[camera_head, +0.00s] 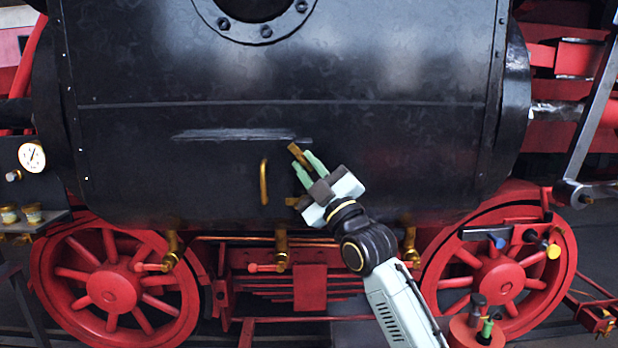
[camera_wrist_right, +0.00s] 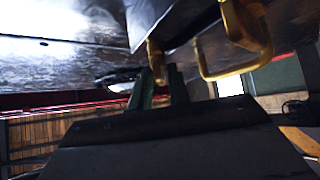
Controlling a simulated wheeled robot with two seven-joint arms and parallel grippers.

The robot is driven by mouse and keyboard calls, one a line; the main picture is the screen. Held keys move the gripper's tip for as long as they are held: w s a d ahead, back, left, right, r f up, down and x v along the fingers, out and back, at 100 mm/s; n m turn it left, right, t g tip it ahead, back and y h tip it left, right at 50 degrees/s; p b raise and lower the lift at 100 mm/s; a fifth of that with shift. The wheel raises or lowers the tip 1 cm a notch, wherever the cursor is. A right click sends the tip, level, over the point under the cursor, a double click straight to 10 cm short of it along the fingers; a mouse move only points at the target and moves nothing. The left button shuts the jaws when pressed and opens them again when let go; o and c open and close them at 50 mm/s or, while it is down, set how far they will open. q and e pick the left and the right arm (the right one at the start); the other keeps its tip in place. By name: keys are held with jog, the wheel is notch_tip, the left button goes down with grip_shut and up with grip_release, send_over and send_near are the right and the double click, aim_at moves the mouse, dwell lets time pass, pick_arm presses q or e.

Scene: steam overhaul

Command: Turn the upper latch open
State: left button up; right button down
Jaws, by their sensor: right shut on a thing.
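The upper latch (camera_head: 298,155) is a short brass bar on the black boiler casing, right of a brass handle (camera_head: 264,182). It lies tilted, its upper end to the left. My right gripper (camera_head: 306,169) comes from the lower right, and its green fingers are shut on the latch's lower part. In the right wrist view the fingers (camera_wrist_right: 160,92) close around the brass latch (camera_wrist_right: 154,62). A second, lower brass latch (camera_head: 293,201) shows left of my gripper's body, partly hidden by it. My left gripper is not in view.
Brass valves (camera_head: 281,248) and red wheels (camera_head: 110,288) lie below the casing. A gauge (camera_head: 31,157) is at the far left. Tools (camera_head: 485,234) sit at the right wheel. In the right wrist view, the brass handle (camera_wrist_right: 222,70) stands close right of the fingers.

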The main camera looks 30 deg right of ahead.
jog(key=m+h, duration=0.2)
jog(key=m+t+h+b, duration=0.1)
jog(key=m+h, duration=0.1)
jog(key=m, duration=0.1)
jog(key=m+h, duration=0.3)
jog(key=shift+w+a+f+b, duration=0.15)
jog(key=shift+a+f+b, duration=0.05)
jog(key=shift+f+b, duration=0.15)
jog(key=shift+w+a+r+m+g+h+b, duration=0.15)
jog(key=shift+m+g+h, duration=0.35)
jog(key=shift+m+h, duration=1.7)
jog(key=shift+s+d+f+m+g+h+b, duration=0.15)
jog(key=shift+m+g+h, duration=0.35)
jog(key=shift+m+h, duration=1.65)
jog(key=shift+w+a+r+m, duration=0.1)
jog(key=shift+m, duration=0.45)
jog(key=c, duration=1.6)
grip_release()
jog(key=shift+o, duration=0.2)
jog(key=b+v, duration=0.3)
jog(key=v, duration=1)
jog(key=shift+s+a, duration=0.2)
jog(key=shift+s, duration=0.1)
